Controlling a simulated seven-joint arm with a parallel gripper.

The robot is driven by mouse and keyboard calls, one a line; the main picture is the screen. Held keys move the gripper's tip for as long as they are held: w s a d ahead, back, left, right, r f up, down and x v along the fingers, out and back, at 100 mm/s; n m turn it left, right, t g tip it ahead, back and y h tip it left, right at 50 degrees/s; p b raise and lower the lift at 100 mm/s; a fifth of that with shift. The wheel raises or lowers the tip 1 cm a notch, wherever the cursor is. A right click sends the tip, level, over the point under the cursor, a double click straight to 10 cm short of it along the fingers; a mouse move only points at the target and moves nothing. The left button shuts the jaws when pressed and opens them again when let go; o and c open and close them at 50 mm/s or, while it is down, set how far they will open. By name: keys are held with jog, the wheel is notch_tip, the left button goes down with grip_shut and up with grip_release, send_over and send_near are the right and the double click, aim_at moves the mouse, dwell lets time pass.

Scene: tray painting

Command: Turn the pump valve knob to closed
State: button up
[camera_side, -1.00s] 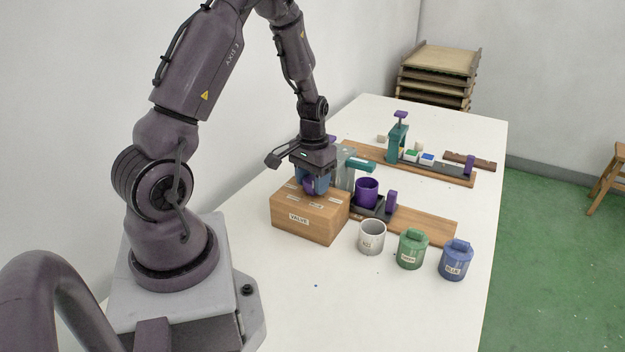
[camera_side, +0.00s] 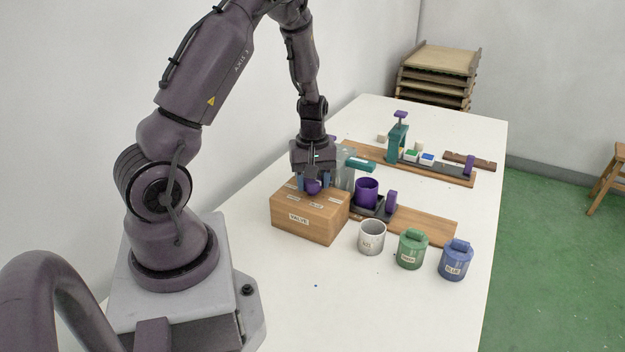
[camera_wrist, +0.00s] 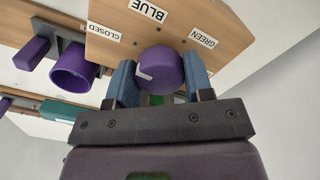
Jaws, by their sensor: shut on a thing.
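The purple valve knob (camera_wrist: 165,68) sits on top of the wooden valve box (camera_side: 303,225). My gripper (camera_wrist: 160,76) is shut on the knob, with one blue finger on each side. In the side view my gripper (camera_side: 314,184) points down over the box top and partly hides the knob. The knob's white pointer mark points left in the wrist view. The nearest visible label on that side is CLOSED (camera_wrist: 104,32), which lies farther up and left. The labels BLUE (camera_wrist: 148,11) and GREEN (camera_wrist: 203,37) also show. Part of the box top is hidden behind my gripper.
A purple cup (camera_side: 367,192) stands on a dark holder right of the box. A white cup (camera_side: 371,238), a green lidded pot (camera_side: 412,250) and a blue lidded pot (camera_side: 456,261) stand in front. A teal press (camera_side: 397,143) stands farther back. The near table is clear.

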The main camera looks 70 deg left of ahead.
aim_at(311, 180)
jog(key=shift+n, duration=0.6)
jog(key=o, duration=0.7)
jog(key=shift+c, duration=0.2)
notch_tip(311, 180, up, 13)
dwell(0.5)
jog(key=s+d+r+m+t, duration=0.2)
jog(key=s+d+r+m, duration=0.2)
jog(key=d+m, duration=0.5)
jog(key=s+d+r+m+t, duration=0.3)
jog(key=d+r+m, duration=0.5)
jog(key=d, duration=0.5)
jog(key=shift+s+d+r+m+t, duration=0.15)
jog(key=shift+s+d+m+t, duration=0.15)
jog(key=shift+s+m, duration=0.15)
